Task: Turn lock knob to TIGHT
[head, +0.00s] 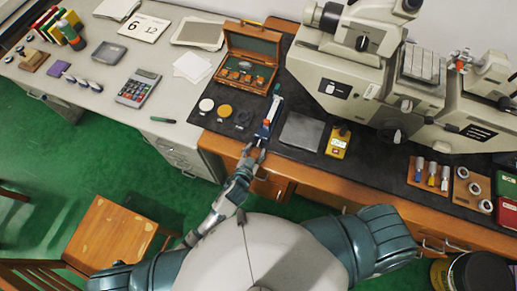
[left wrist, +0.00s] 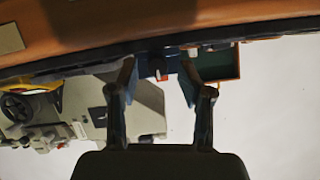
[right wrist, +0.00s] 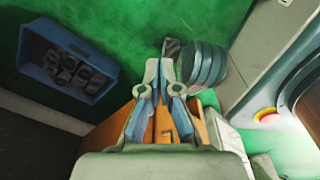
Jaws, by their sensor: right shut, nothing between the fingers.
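A slim blue device (head: 266,125) with white and red parts lies on the dark mat near the bench's front edge. The lock knob is too small to make out for sure on it, and its setting cannot be read. My left gripper (head: 254,156) is at the near end of this device. In the left wrist view, my left gripper (left wrist: 160,78) has its fingers apart, with a blue part (left wrist: 157,62) carrying a small pale and red piece beyond the gap. My right gripper (right wrist: 166,80) is shut and empty, away from the bench top.
A wooden case (head: 247,60) stands open behind the device. A grey plate (head: 301,131) and a yellow box (head: 338,141) lie to its right, and small discs (head: 224,111) to its left. A large microscope (head: 340,75) stands at the back right.

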